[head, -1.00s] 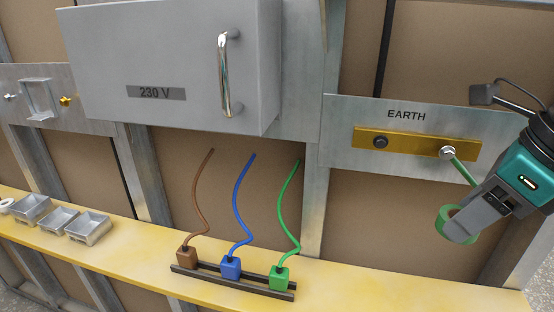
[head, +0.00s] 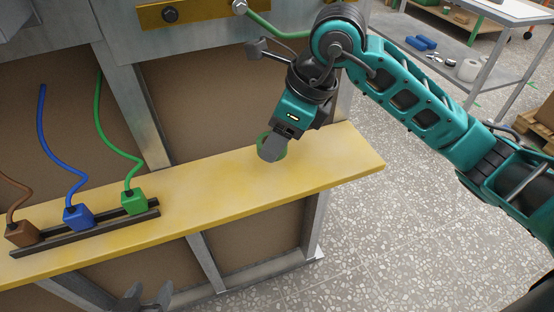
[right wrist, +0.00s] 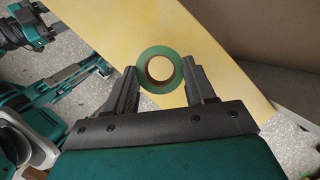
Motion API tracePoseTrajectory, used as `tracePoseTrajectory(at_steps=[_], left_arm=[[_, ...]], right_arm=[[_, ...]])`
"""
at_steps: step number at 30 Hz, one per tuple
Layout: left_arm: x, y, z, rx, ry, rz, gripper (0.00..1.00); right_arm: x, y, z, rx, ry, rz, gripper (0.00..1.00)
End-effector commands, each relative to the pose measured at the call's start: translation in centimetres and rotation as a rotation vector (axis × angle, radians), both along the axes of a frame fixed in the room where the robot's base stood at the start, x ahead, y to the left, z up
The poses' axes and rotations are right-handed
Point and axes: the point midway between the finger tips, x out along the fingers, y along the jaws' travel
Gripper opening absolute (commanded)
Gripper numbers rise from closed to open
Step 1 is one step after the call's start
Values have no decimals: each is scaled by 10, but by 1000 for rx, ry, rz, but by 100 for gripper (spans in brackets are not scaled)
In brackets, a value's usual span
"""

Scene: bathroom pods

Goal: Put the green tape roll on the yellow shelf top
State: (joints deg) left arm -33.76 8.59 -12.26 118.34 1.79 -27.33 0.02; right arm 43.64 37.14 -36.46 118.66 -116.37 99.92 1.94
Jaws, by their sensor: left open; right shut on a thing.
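The green tape roll (head: 265,137) is between the fingers of my right gripper (head: 271,150), over the right part of the yellow shelf top (head: 220,175). In the right wrist view the roll (right wrist: 146,66) shows as a green ring between the two fingers of the right gripper (right wrist: 160,80), with the yellow surface (right wrist: 110,25) behind it. The right gripper is shut on the roll. I cannot tell whether the roll touches the shelf top. My left gripper (head: 142,300) is open and empty at the bottom edge of the head view, in front of and below the shelf.
Brown, blue and green terminal blocks (head: 78,216) with upright wires stand on a dark rail on the shelf's left part. The shelf is clear between them and the roll. The shelf's right end meets open floor (head: 375,230). A workbench (head: 465,50) stands behind.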

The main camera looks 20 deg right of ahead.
Motion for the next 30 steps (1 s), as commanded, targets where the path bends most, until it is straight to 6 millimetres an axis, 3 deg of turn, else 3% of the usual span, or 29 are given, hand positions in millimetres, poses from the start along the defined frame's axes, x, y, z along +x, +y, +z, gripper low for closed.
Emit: tracePoseTrajectory(at_steps=[7,14,25,26,30], left_arm=[[2,0,0,-1,-9,-3,53],[1,0,-7,0,-6,-3,53],[-2,0,-13,0,2,-3,53],[-2,0,-13,0,3,-3,53],[-2,0,-13,0,4,-3,53]], right_arm=[[0,0,-20,1,1,0,25],[0,0,-54,0,3,-1,25],[0,0,-59,-1,-1,1,25],[0,0,-59,-1,-1,1,55],[0,0,-57,0,0,1,69]])
